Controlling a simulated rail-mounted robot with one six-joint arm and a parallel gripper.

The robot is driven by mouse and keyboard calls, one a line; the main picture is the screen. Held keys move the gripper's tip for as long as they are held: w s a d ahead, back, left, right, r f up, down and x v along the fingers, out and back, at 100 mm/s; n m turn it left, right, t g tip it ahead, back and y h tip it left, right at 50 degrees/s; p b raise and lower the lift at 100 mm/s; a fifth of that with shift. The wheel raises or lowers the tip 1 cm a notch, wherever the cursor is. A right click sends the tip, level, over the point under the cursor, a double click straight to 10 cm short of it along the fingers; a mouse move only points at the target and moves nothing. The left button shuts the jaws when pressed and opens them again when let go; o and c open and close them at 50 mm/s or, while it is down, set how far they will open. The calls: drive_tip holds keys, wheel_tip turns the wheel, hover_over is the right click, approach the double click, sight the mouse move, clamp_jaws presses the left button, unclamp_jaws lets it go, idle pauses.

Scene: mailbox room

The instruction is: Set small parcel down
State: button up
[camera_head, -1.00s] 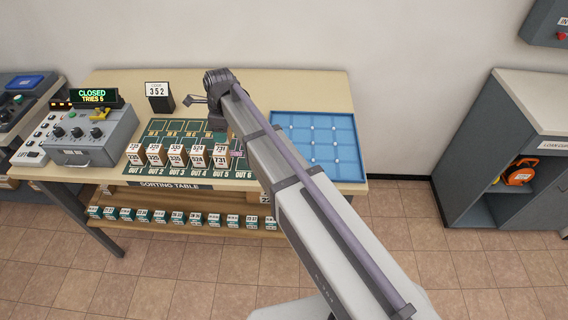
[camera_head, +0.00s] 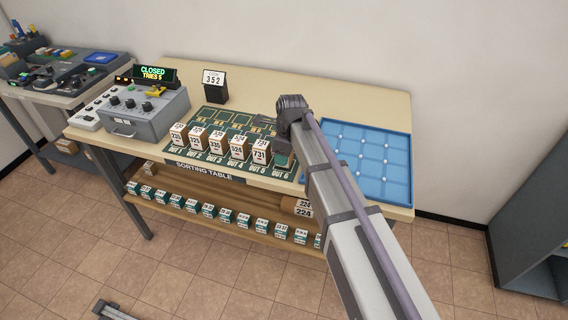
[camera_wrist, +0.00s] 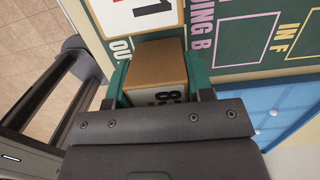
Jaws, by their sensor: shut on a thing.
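The small parcel (camera_wrist: 157,62) is a brown box with a white label, partly read as "83". In the wrist view it sits between the green fingers of my gripper (camera_wrist: 157,75), which is shut on it. It is by the printed "OUT" lettering and right below a neighbouring parcel with a label ending in 1 (camera_wrist: 140,12). I cannot tell whether it touches the table. In the head view my arm hides most of my gripper and the parcel, near the OUT 6 end of the green mat (camera_head: 240,122) on the sorting table (camera_head: 375,85).
A row of labelled parcels (camera_head: 216,143) stands in the OUT slots left of my arm, the 731 parcel (camera_head: 260,150) closest. A blue tray (camera_head: 372,150) lies to the right. A 352 sign (camera_head: 214,84) and a grey control box (camera_head: 143,112) stand further left.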

drive_tip(key=shift+f+p, duration=0.2)
drive_tip(key=shift+p, duration=0.1)
drive_tip(key=shift+f, duration=0.25)
drive_tip(key=o, duration=1)
drive_tip(key=shift+c, duration=0.2)
drive_tip(key=r+p, duration=0.4)
drive_tip(key=d+r+p, duration=0.1)
drive_tip(key=r+p, duration=0.7)
drive_tip(key=shift+s+d+r, duration=0.2)
drive_tip(key=shift+r, duration=0.15)
drive_tip(key=shift+f, duration=0.15)
drive_tip(key=s+d+n+h, duration=0.1)
drive_tip(key=s+d+n, duration=1.6)
drive_tip(key=s+n, duration=0.3)
drive_tip(key=shift+d+n, duration=0.35)
drive_tip(key=shift+n, duration=0.25)
